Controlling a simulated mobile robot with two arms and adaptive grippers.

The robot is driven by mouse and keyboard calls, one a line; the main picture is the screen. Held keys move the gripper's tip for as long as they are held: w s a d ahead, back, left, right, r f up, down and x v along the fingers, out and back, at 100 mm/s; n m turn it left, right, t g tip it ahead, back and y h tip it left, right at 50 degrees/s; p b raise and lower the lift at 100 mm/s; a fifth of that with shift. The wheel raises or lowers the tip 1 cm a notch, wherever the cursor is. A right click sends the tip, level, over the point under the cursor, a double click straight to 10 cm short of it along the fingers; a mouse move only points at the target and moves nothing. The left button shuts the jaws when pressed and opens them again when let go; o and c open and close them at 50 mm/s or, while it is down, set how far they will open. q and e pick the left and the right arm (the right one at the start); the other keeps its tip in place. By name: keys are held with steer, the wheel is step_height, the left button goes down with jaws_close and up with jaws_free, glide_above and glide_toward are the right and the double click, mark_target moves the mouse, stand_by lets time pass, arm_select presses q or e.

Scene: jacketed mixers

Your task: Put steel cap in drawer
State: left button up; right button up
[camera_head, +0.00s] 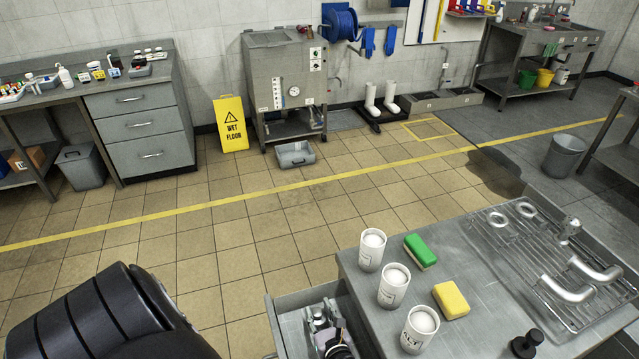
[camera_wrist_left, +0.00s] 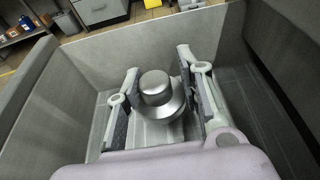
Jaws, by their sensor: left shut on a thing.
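A steel cap (camera_wrist_left: 156,88), a round stepped piece of bare metal with a narrower top and wider base, is between the fingers of my left gripper (camera_wrist_left: 160,92) in the left wrist view. The fingers are shut on its sides. In the head view my left gripper (camera_head: 322,318) is low inside the open grey drawer (camera_head: 283,303); my arm and the gripper hide most of the cap there. The drawer walls also show around the gripper in the left wrist view (camera_wrist_left: 90,60). I cannot tell whether the cap touches the drawer floor. My right gripper is not in view.
The steel counter (camera_head: 475,325) beside the drawer holds white canisters (camera_head: 393,287), a green sponge (camera_head: 420,251), a yellow sponge (camera_head: 451,301) and a wire rack (camera_head: 540,262). A black knobbed item (camera_head: 526,343) stands near its front. The tiled floor beyond is mostly clear.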

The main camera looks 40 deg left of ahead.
mark_target(322, 325)
arm_select(q)
step_height(322, 325, down, 3)
steer(key=shift+f+b, duration=0.2)
steer(key=shift+b, duration=0.4)
steer(key=o, duration=1.2)
steer(key=shift+o, duration=0.2)
steer(key=shift+r, duration=0.1)
steer(key=shift+s+d, duration=0.2)
steer(key=shift+d, duration=0.15)
steer(key=v, duration=0.6)
steer(key=shift+s+d+r+b, duration=0.2)
steer(key=shift+d+b, duration=0.05)
steer(key=shift+b, duration=0.1)
